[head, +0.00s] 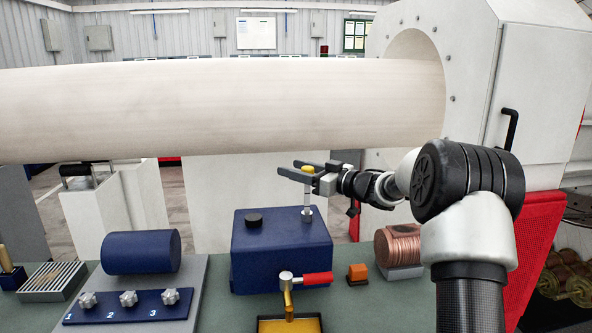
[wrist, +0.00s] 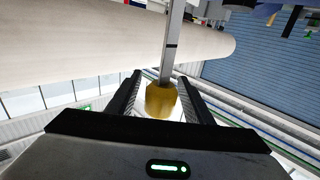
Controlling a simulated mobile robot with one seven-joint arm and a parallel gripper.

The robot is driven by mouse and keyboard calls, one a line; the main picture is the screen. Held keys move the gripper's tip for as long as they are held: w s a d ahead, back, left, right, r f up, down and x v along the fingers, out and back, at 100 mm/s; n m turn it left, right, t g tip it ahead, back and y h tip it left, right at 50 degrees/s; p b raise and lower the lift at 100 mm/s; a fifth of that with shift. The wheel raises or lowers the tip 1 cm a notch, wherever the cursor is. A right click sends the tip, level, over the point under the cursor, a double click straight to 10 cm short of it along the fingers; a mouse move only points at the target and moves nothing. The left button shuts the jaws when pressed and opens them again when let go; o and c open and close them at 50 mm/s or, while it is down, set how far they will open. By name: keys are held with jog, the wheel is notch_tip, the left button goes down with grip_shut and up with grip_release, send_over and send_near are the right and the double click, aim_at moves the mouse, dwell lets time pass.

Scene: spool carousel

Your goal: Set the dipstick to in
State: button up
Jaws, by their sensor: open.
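The dipstick has a yellow knob (head: 308,169) on a thin pale rod (head: 307,194). It stands upright above a short tube on top of the blue tank (head: 262,232), with a length of rod showing below the knob. My gripper (head: 291,168) is level with the knob, its fingers pointing left. In the wrist view the knob (wrist: 161,99) lies between the two fingers of my open gripper (wrist: 160,78), with a small gap on each side. The rod there carries dark marks. The rod's lower end is hidden.
A black cap (head: 254,218) sits on the tank. A red-handled valve (head: 304,279) is at its front above a yellow tray (head: 290,325). An orange block (head: 357,273) and a copper coil (head: 402,244) stand to the right. A large white roll (head: 200,108) spans behind and above.

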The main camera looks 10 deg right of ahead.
aim_at(297, 216)
grip_shut()
notch_tip(297, 216, down, 10)
jog(key=b, duration=0.3)
jog(key=shift+f, duration=0.1)
grip_release()
jog(key=shift+s+d, duration=0.1)
